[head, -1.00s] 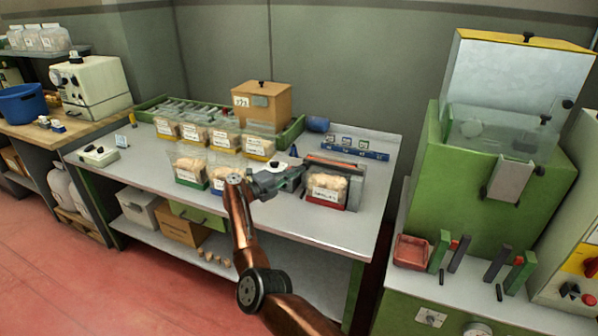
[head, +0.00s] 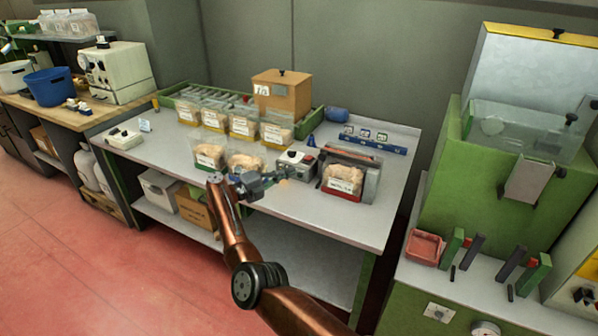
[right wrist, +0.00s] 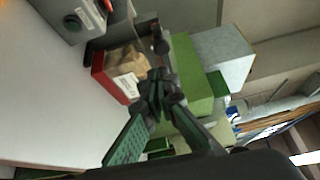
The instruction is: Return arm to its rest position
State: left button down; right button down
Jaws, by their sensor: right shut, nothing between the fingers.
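My right arm reaches in from the bottom of the head view. Its gripper (head: 284,178) hangs above the front part of the grey table (head: 300,208), to the left of a bag with a red base (head: 342,179) and apart from it. In the right wrist view the fingers (right wrist: 160,85) are closed together and hold nothing. Beyond them the red-based bag (right wrist: 122,72) shows, filled with tan stoppers and labelled. My left gripper is not in view.
A grey box with buttons (head: 297,163) stands just behind the gripper. Several stopper bags (head: 242,127) stand farther back beside a brown box (head: 287,95). A green machine (head: 510,180) stands at right. The table's front edge is clear.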

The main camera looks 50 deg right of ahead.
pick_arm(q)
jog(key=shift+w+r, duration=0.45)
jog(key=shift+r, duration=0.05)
pick_arm(e)
jog(key=shift+w+a, duration=0.5)
jog(key=shift+a, duration=0.15)
